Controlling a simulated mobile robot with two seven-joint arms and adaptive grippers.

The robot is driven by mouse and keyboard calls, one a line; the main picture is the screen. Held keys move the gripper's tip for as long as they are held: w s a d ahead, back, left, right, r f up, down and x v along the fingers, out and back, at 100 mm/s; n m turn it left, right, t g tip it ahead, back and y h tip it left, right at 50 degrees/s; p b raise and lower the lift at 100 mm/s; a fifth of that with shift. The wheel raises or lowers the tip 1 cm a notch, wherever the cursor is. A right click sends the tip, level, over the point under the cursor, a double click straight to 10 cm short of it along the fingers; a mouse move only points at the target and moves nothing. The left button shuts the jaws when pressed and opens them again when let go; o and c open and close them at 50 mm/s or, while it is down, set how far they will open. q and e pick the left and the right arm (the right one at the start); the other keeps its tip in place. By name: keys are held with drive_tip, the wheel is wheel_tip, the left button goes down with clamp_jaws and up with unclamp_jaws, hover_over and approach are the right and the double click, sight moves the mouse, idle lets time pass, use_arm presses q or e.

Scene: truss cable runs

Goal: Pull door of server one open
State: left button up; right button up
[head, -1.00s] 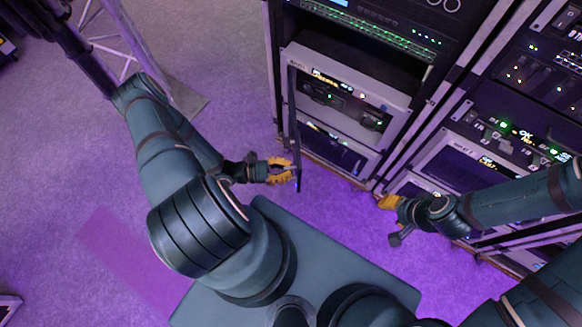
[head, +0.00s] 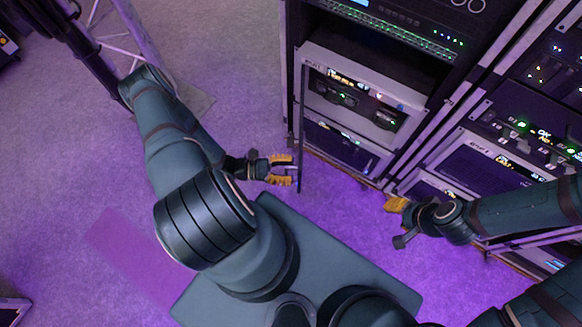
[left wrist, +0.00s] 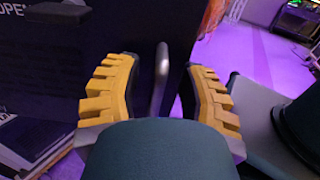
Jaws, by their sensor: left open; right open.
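The door (head: 301,125) of the left rack's lower server stands swung out and shows nearly edge-on in the head view. In the left wrist view its dark panel (left wrist: 115,40) fills the left and middle, and its metal handle (left wrist: 160,80) stands upright between my fingers. My left gripper (head: 290,170) is open around the handle, with gaps showing on both sides; its yellow fingers also show in the left wrist view (left wrist: 163,95). My right gripper (head: 396,206) is open and empty near the foot of the racks, away from the door.
The server's light front (head: 385,105) is exposed beside the door. A second rack (head: 500,135) stands to the right. A truss (head: 135,35) rises at the upper left. The purple floor (head: 90,180) left of the door is clear.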

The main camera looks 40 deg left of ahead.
use_arm(q)
drive_tip(key=v, duration=1.1)
